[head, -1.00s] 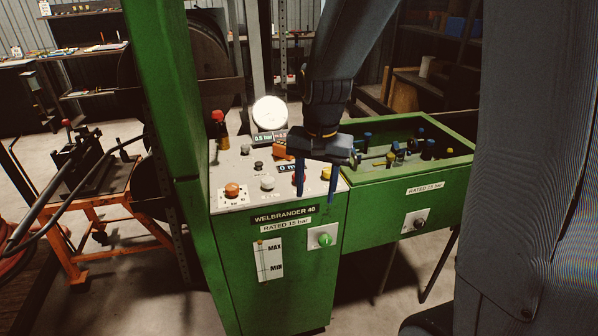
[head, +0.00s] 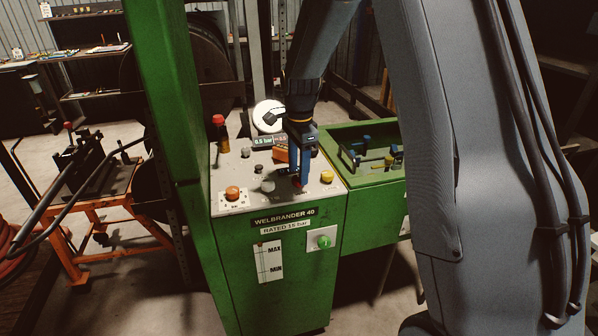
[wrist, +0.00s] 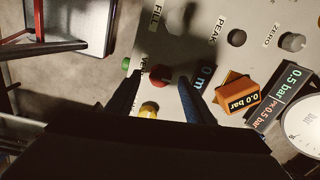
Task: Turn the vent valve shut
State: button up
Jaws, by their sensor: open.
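A red knob (wrist: 160,76) sits on the sloping grey panel beside a partly hidden label starting "VE", which fits the vent valve. It also shows in the head view (head: 297,181), partly covered by my gripper. My gripper (head: 301,178) points down over the panel. In the wrist view my gripper (wrist: 161,77) is open, one dark finger on each side of the red knob. I cannot tell whether the fingers touch it or how far it is turned.
A yellow knob (head: 327,176) stands close to the right of the red one. An orange display block (wrist: 238,95) reading 0.0 bar and a round gauge (wrist: 306,125) stand behind. An orange button (head: 232,192) is front left. A green knob (head: 323,241) is on the cabinet front.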

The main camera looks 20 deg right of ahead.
jog(key=shift+f, duration=1.05)
jog(key=c, duration=1)
jog(key=shift+c, duration=0.2)
